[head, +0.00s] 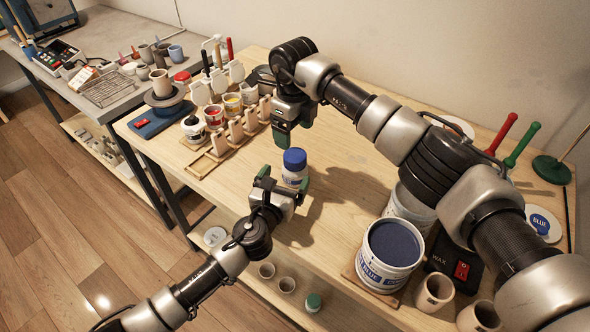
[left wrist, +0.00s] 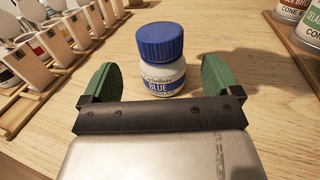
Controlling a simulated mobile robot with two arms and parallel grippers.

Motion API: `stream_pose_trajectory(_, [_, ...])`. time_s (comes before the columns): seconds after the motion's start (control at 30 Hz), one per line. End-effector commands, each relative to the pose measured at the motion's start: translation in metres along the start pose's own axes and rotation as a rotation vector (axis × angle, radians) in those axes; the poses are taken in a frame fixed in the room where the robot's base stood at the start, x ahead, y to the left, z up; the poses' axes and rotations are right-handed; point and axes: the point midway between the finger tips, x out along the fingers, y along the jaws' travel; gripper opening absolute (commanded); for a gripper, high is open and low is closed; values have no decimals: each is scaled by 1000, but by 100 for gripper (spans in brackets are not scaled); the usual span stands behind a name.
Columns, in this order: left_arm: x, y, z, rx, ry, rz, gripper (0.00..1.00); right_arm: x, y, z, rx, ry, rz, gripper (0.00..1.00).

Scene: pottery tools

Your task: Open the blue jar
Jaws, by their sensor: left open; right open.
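The blue jar (head: 293,169) is a small white jar with a blue screw lid (head: 295,159), standing upright near the front edge of the wooden table. In the left wrist view the jar (left wrist: 163,75) is labelled BLUE and its lid (left wrist: 160,42) is on. My left gripper (head: 284,182) is open, with a green finger on each side of the jar. The left wrist view shows the jar ahead between the fingers, with gaps on both sides. My right gripper (head: 285,136) is open above the table, behind the jar, pointing down and apart from the lid.
A wooden rack (head: 225,143) with tiles and paint jars stands left of the jar. A large white bucket of blue glaze (head: 388,260) stands to the right, beside cups and a wax heater (head: 452,268). The table between jar and bucket is clear.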

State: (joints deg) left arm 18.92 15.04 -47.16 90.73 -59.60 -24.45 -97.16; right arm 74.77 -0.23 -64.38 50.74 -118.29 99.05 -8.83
Motion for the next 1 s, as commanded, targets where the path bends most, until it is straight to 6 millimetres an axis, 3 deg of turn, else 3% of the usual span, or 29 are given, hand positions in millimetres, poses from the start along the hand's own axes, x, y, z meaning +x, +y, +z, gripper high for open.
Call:
stream_pose_trajectory(0.1, [20,0,1,-2,0,1,92,0,0,0,1,0,0,80])
stream_pose_trajectory(0.3, [39,0,0,-1,0,0,92,0,0,0,1,0,0,80])
stream_pose_trajectory(0.67, [44,0,0,-1,1,-1,92,0,0,0,1,0,0,80])
stream_pose_trajectory(1.0, [43,0,0,0,1,-1,39,0,0,0,1,0,0,80])
